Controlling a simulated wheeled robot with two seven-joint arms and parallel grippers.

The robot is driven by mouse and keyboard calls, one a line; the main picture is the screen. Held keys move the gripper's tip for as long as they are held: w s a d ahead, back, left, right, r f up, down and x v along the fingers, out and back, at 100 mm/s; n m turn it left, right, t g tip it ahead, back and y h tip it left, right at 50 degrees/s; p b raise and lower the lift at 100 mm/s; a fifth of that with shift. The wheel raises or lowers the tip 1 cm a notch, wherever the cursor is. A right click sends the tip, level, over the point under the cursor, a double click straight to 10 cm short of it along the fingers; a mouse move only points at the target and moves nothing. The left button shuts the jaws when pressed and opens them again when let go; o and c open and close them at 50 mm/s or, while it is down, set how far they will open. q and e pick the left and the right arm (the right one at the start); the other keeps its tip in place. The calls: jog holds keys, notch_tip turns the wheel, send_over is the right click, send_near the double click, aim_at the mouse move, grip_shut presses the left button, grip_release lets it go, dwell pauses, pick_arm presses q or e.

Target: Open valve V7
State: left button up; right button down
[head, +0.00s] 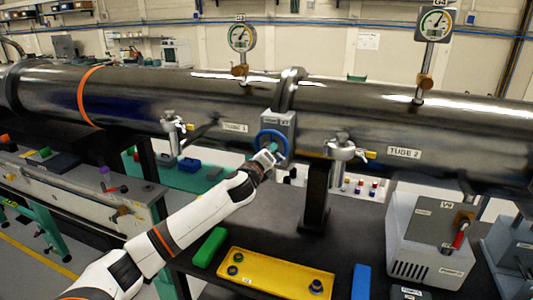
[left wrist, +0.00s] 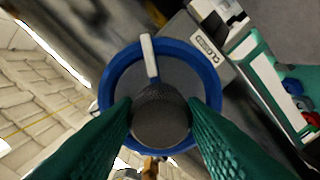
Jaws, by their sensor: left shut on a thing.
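A blue handwheel (head: 286,138) sits on the front of a grey valve box (head: 278,122) between the two tube sections. In the left wrist view the blue wheel (left wrist: 107,84) shows as a ring with a dark round hub (left wrist: 160,112) and a pale spoke (left wrist: 149,57) pointing up. My left gripper (head: 270,152) reaches the wheel from the front. Its green fingers lie on both sides of the hub, shut on it. The label on the box (left wrist: 204,42) is too small to read surely. My right gripper is out of view.
The steel tube (head: 190,95) runs across, with gauges (head: 241,38) above and small taps (head: 174,125) beside the valve. Below, the dark bench holds a yellow tray (head: 262,278), a green block (head: 210,246), a blue block (head: 361,282) and a grey box with a red-handled lever (head: 460,236).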

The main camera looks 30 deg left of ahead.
pick_arm(q)
jog(key=n+p, duration=0.1)
jog(key=n, duration=2.3)
jog(key=shift+n+p, duration=0.3)
jog(key=shift+p, duration=0.05)
jog(key=o, duration=1)
jog(key=shift+r, duration=0.1)
